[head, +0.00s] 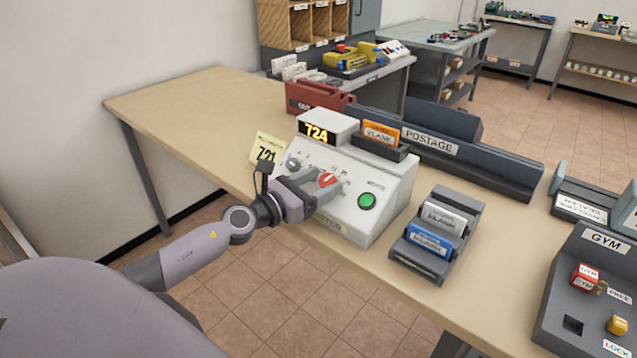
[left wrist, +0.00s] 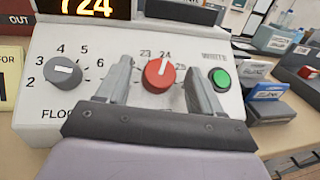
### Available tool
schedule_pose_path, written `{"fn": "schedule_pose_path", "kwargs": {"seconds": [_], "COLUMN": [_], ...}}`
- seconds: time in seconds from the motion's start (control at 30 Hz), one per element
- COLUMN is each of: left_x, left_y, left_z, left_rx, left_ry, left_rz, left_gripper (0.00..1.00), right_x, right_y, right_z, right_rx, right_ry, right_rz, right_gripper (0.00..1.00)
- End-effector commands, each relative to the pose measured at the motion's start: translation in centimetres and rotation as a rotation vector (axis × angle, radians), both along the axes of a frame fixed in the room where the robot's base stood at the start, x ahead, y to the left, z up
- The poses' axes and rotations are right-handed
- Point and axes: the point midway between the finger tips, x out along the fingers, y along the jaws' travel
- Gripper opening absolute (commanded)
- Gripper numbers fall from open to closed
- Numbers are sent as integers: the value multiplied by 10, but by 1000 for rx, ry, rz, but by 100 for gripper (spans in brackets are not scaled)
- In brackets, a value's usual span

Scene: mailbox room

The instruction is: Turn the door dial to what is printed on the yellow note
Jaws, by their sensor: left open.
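The red door dial (head: 328,180) is on the sloped front of a white console (head: 385,200). In the left wrist view its white pointer is up near 24 on the red dial (left wrist: 159,74). My left gripper (left wrist: 160,82) is open, with one finger on each side of the dial and a visible gap to it. The same gripper (head: 320,187) reaches the console in the head view. The display (head: 316,132) reads 724. The yellow note (head: 267,149) beside the console has black digits that look like 721, small and partly covered. My right gripper is not in view.
A grey floor dial (left wrist: 62,72) sits left of the red one, and a green button (head: 367,201) sits right. A card holder (head: 440,235) stands right of the console. A long grey POSTAGE rack (head: 470,160) lies behind. Bare tabletop (head: 200,105) extends to the left.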

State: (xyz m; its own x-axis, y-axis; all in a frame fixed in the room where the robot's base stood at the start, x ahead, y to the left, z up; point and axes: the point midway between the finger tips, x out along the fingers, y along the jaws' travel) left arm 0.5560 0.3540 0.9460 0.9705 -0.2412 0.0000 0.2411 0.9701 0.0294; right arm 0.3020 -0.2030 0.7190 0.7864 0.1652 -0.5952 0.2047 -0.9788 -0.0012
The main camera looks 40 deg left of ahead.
Motion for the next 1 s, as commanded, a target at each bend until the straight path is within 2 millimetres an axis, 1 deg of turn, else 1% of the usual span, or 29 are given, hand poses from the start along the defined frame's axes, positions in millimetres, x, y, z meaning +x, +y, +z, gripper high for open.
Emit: {"fn": "schedule_pose_path", "kwargs": {"seconds": [0.03,0.07,0.1,0.17,0.2,0.23,0.57,0.77,1.0], "left_x": [0,0,0,0,0,0,0,-1,-1], "left_y": [0,0,0,0,0,0,0,-1,-4], "left_z": [0,0,0,0,0,0,1,1,2], "left_rx": [0,0,-1,-1,-1,-1,-9,-39,-102], "left_ry": [0,0,0,0,0,0,2,5,11], "left_rz": [0,0,0,0,0,0,13,55,145], "left_gripper": [66,63,50,31,18,10,10,10,10], "right_x": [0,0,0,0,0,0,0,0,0], "right_y": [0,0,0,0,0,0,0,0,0], "right_z": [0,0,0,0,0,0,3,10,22], "right_rx": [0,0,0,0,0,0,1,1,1], "right_ry": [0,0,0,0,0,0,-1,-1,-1], "right_rz": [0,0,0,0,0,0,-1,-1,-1], "right_gripper": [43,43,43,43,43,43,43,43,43]}}
